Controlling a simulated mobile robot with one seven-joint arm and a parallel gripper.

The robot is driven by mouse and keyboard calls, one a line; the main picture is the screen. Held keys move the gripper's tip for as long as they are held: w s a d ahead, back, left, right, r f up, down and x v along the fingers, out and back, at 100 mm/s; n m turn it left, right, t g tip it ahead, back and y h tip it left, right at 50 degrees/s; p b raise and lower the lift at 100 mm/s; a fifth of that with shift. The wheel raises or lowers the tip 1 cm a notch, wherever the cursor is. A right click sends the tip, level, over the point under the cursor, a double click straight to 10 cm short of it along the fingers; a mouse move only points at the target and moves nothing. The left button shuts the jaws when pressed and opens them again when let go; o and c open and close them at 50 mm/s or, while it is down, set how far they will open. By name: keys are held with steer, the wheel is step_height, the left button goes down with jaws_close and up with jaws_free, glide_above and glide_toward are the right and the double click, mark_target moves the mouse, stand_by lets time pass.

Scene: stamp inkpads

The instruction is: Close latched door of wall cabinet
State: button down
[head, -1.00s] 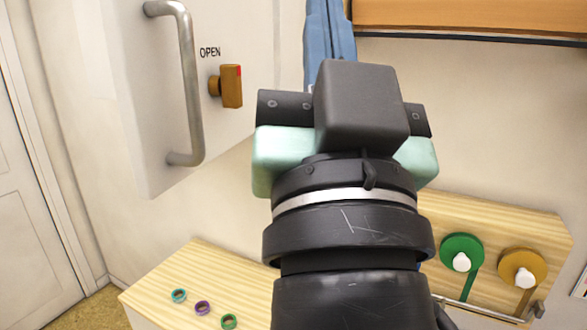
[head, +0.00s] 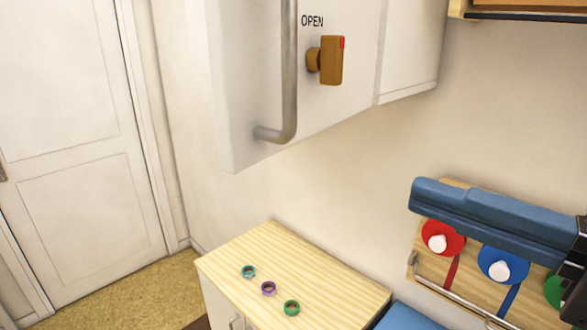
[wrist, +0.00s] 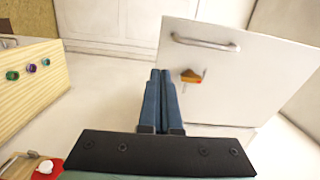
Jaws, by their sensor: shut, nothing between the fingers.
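The white wall cabinet door (head: 245,90) hangs at upper left in the head view, with a grey bar handle (head: 289,70) and a brown latch knob (head: 331,61) below the word OPEN. The knob's red mark is at its upper right. The door face stands at an angle to the white cabinet part (head: 412,50) on its right. In the wrist view the door (wrist: 235,85) is at right, with its handle (wrist: 205,41) and knob (wrist: 191,76). My gripper (wrist: 160,75) is shut and empty, its blue fingers apart from the door; it also shows at lower right (head: 418,195).
Several coloured rings (head: 268,289) lie on a wooden cabinet top (head: 335,285) below the door. A board with coloured discs (head: 440,237) and a bar is at right, partly behind my fingers. A closed room door (head: 75,130) is at left. Open floor lies between.

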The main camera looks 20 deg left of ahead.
mark_target(262, 159)
steer(key=shift+g, duration=0.8)
steer(key=a+p, duration=0.1)
steer(key=a, duration=0.3)
steer(key=a+p, duration=0.2)
steer(key=a, duration=0.2)
steer(key=a+p, duration=0.2)
steer(key=a, duration=0.2)
steer(key=shift+w+r, duration=0.1)
steer(key=shift+w, duration=0.25)
steer(key=shift+w+a, duration=0.15)
steer(key=shift+a, duration=0.35)
